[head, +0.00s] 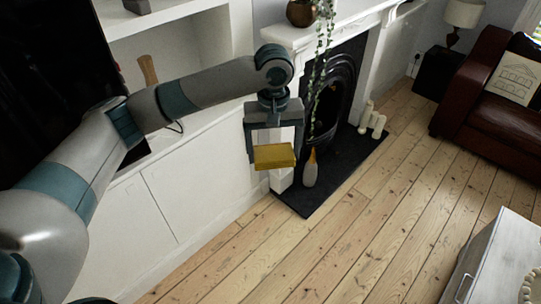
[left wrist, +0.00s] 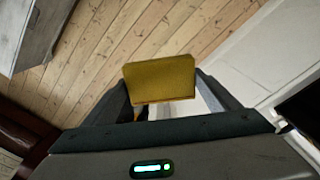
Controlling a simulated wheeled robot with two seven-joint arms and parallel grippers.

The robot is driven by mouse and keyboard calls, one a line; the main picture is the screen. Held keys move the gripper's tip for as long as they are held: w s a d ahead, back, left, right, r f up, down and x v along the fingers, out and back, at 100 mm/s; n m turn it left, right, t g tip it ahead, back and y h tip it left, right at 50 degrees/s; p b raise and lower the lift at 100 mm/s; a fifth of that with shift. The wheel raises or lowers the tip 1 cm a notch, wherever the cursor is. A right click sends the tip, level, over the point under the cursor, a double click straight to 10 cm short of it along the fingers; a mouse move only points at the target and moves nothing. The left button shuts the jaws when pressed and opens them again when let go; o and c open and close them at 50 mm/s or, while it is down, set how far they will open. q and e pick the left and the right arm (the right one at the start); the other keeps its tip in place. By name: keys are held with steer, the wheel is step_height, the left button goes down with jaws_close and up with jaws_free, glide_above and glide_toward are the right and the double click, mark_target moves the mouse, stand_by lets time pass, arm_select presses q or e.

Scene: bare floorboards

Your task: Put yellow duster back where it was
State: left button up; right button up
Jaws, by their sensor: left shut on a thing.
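The yellow duster (head: 274,156) is a small yellow block in the head view. My left gripper (head: 271,163) is shut on it and holds it in the air, in front of the white cabinet and fireplace surround. The duster (left wrist: 160,79) also shows between the fingers of my left gripper (left wrist: 165,100) in the left wrist view, with floorboards beyond it. My right gripper is not in view.
A low white cabinet (head: 170,195) runs along the left wall. A fireplace (head: 343,85) with a dark hearth (head: 335,180) holds a vase (head: 310,170) and candles (head: 372,122). A dark red sofa (head: 465,90) and grey table (head: 505,260) stand right. The middle floor is clear.

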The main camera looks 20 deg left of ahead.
mark_target(263, 166)
arm_select(q)
steer(key=s, duration=0.2)
steer(key=s+m, duration=0.1)
steer(key=s+m+b, duration=0.1)
steer(key=s, duration=0.1)
steer(key=shift+s+a+f, duration=0.15)
steer(key=shift+s+a, duration=0.15)
steer(key=shift+a, duration=0.1)
steer(key=s+a+f+m+b, duration=0.1)
steer(key=s+f+b, duration=0.3)
steer(key=f+b, duration=0.3)
steer(key=s+a+f+m+b, duration=0.1)
steer(key=s+f+m+b, duration=0.1)
steer(key=s+f+b, duration=0.2)
steer(key=shift+s+f+b, duration=0.2)
steer(key=shift+f+b, duration=1.6)
steer(key=shift+f, duration=0.15)
